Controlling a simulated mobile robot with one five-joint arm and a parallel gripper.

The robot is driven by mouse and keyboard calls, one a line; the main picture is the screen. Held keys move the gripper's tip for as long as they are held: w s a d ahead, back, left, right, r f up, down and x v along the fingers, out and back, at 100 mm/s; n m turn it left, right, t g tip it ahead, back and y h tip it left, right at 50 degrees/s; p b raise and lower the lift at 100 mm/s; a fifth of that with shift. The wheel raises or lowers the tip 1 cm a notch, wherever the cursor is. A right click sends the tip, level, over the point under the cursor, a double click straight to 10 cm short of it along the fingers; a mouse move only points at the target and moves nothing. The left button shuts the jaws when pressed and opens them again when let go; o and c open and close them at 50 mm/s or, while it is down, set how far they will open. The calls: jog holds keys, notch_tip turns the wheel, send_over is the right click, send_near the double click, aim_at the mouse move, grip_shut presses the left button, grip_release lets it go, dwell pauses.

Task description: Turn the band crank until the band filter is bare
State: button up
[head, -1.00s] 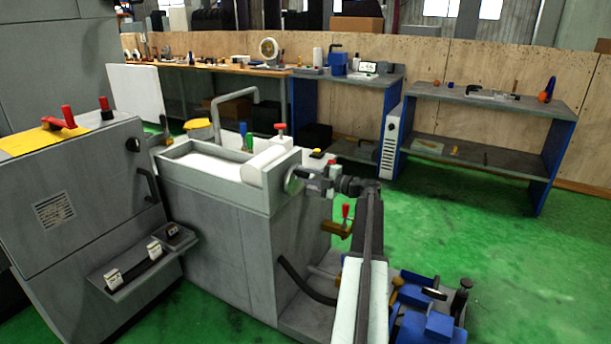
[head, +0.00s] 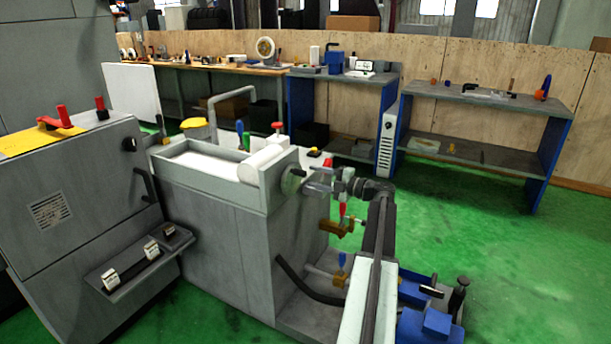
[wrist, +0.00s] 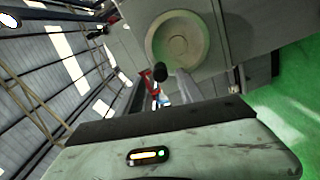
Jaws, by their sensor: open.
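The band filter is a grey open tank (head: 215,185) with a pale band (head: 207,165) along its top. A pale roll (head: 261,163) lies at the tank's right end. The band crank's round disc (head: 292,182) is on the right end wall. The wrist view shows this disc (wrist: 177,38) face-on, with a dark knob (wrist: 160,72) at its lower left. My gripper (head: 314,184) is just right of the disc, at about its height. It is open, and the knob shows near its fingers in the wrist view. I cannot tell whether it touches the knob.
A brass valve with a red handle (head: 343,210) is below my gripper. Blue pump units (head: 432,322) stand on the floor at the lower right. A grey machine cabinet (head: 70,200) is at the left. Green floor (head: 500,250) is clear at the right.

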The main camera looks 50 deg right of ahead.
jog(key=shift+v, duration=1.15)
